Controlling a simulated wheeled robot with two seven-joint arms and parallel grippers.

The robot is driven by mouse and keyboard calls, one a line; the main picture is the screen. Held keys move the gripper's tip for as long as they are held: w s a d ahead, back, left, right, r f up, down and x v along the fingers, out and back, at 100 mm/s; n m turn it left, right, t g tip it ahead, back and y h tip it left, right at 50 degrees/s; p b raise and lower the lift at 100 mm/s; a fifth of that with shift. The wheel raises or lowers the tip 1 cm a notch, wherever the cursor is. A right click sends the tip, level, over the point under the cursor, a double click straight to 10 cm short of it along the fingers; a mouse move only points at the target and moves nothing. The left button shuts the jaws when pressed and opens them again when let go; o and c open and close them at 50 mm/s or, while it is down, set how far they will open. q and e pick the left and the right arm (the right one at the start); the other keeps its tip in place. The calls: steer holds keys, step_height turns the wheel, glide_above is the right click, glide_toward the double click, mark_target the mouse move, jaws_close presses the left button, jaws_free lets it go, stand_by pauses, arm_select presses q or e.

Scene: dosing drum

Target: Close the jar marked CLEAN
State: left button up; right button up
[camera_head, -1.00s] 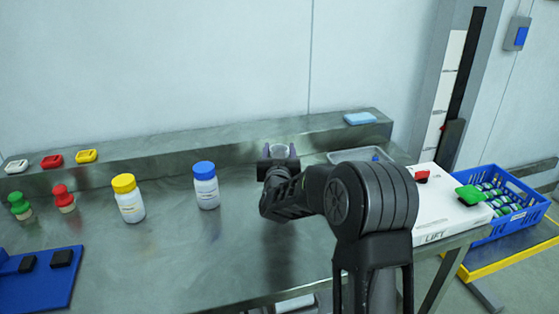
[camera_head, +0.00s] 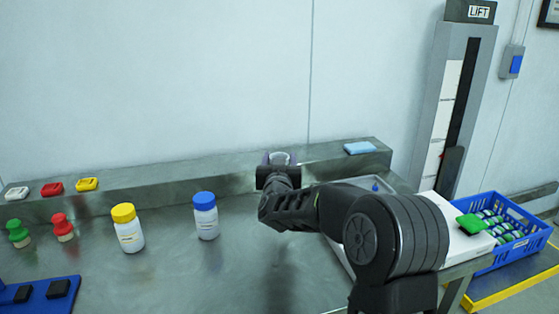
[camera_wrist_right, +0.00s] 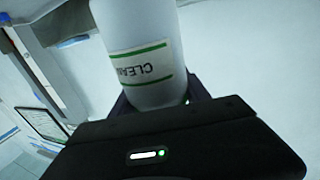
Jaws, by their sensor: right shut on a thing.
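In the right wrist view, a white jar (camera_wrist_right: 130,45) carries a label with green stripes and the word CLEAN, which reads upside down there. My right gripper (camera_wrist_right: 160,100) is shut on this jar, its fingers around one end. In the head view, the right gripper (camera_head: 280,160) is over the back of the bench, and only a small pale part of the jar (camera_head: 281,157) shows between its fingers. I cannot tell whether the jar has a lid on. A green-topped stopper (camera_head: 18,232) and a red-topped stopper (camera_head: 63,227) stand at the left. My left gripper is out of view.
Yellow-capped (camera_head: 128,228) and blue-capped (camera_head: 205,216) bottles stand on the steel bench (camera_head: 225,275). A blue board (camera_head: 60,309) lies front left. White, red and yellow pieces line the back ledge (camera_head: 215,173). A blue crate (camera_head: 515,240) stands right, beyond my arm.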

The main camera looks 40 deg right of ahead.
steer(key=o, duration=0.9)
jaws_close()
